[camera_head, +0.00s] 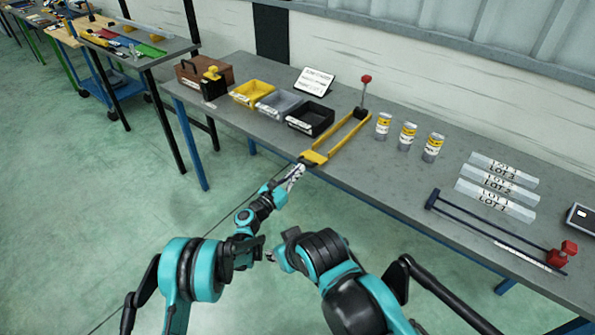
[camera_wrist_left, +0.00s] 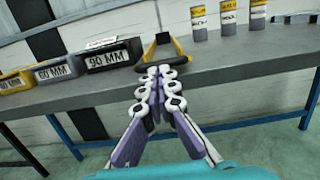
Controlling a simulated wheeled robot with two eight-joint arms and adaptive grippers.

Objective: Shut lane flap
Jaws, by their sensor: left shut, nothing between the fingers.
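A yellow lane (camera_head: 346,135) with two long side rails lies on the grey workbench, running back from the front edge. A yellow flap-like piece (camera_head: 314,157) with a dark edge sits at its near end; whether it is open or shut is unclear. A rod with a red knob (camera_head: 366,78) stands at the far end. My left gripper (camera_head: 301,168) is shut and empty, its tips at the near end of the lane; contact is unclear. In the left wrist view the closed fingertips (camera_wrist_left: 163,70) point at the lane's dark near end (camera_wrist_left: 150,66). My right gripper is mostly hidden behind its arm.
Yellow (camera_head: 254,92), grey (camera_head: 280,103) and black (camera_head: 311,118) bins stand left of the lane. Several labelled cans (camera_head: 407,136) stand to its right. Clear lot strips (camera_head: 497,185) and a dark-railed lane with a red block (camera_head: 565,250) lie farther right.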

